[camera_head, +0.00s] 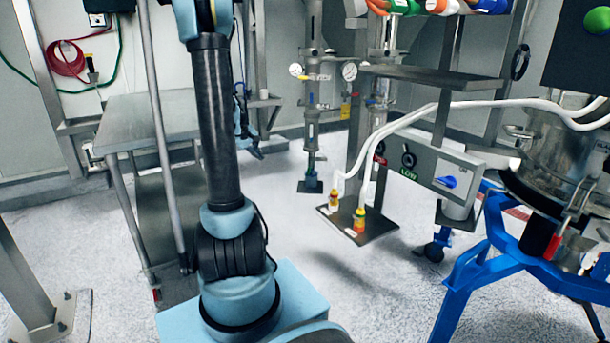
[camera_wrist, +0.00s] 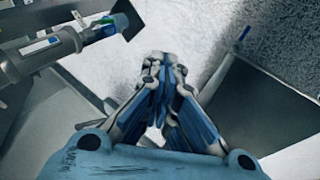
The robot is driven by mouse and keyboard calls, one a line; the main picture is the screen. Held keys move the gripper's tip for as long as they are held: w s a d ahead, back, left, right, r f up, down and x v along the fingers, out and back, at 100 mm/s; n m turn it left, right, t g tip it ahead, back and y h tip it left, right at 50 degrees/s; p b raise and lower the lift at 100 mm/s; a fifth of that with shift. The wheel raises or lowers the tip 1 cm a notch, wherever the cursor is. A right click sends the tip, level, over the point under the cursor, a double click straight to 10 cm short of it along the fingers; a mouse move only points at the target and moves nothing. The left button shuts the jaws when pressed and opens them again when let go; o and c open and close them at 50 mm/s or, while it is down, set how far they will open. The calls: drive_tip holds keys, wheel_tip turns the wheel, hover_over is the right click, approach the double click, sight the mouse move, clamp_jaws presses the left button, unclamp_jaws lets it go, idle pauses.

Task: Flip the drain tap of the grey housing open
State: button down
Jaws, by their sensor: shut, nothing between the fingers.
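A slim grey upright housing (camera_head: 312,100) with gauges near its top stands in the middle background of the head view. A small blue-green part (camera_head: 312,170), which looks like its drain tap, is at its lower end above a dark foot plate. The wrist view shows a grey cylinder (camera_wrist: 40,57) at upper left with a blue and green fitting (camera_wrist: 112,24) at its end; whether the tap is open or shut is unclear. My gripper (camera_wrist: 162,62) is shut and empty, apart from that fitting and to its lower right. It hangs left of the housing in the head view (camera_head: 254,151).
A steel table (camera_head: 150,115) stands at left. A second column with a plate (camera_head: 372,232) and white hoses stands right of the housing. A control panel (camera_head: 440,172) and a blue sifter stand (camera_head: 480,265) are further right. The middle floor is clear.

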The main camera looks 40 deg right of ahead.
drive_tip(key=w+d+f+h, duration=0.1)
drive_tip(key=w+d+f, duration=0.35)
drive_tip(key=d, duration=0.45)
drive_tip(key=h, duration=0.2)
approach(309, 171)
wheel_tip(309, 171, down, 5)
drive_tip(key=d, duration=0.3)
drive_tip(key=shift+w+d+f+g, duration=0.25)
drive_tip(key=shift+w+d+g, duration=0.15)
drive_tip(key=shift+d, duration=0.15)
